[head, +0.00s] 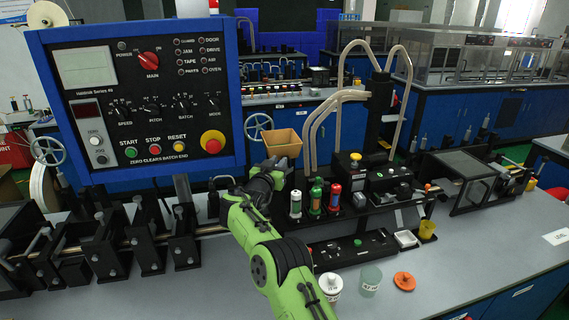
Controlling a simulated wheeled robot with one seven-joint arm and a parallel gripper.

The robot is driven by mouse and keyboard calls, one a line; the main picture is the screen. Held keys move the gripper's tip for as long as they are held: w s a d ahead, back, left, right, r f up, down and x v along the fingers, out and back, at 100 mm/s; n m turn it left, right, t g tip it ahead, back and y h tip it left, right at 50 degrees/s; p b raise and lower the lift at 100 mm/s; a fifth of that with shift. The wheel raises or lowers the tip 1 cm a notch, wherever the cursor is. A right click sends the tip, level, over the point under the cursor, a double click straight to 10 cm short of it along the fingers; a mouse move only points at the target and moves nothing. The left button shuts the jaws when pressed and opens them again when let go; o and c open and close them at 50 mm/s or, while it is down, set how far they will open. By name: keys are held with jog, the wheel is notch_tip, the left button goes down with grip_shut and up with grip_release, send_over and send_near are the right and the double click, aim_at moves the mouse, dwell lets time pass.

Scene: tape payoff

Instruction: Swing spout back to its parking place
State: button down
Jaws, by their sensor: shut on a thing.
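My gripper (272,170) is at the end of my green arm, at the centre of the head view. It is shut at the lower end of a tan, open-topped, hopper-shaped piece (282,141), which seems to be the spout. The fingertips are small and partly hidden, so the exact contact is unclear. The piece stands upright, right of the control panel and left of the bent beige tubes (318,118). The tubes arch from a black column (379,112). I cannot make out a marked parking place.
The blue-framed control panel (140,95) rises at the left above black tape rollers (105,245). Small bottles (315,197) stand just right of my gripper. A white-lidded jar (330,284), a clear cup (370,280) and an orange lid (404,281) sit on the bench front. The right bench front is clear.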

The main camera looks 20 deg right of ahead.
jog(key=shift+r, duration=0.1)
jog(key=c, duration=1)
grip_release()
jog(key=shift+w, duration=0.1)
jog(key=shift+c, duration=0.2)
jog(key=b+v, duration=0.4)
jog(key=v, duration=1.2)
jog(key=shift+d, duration=0.1)
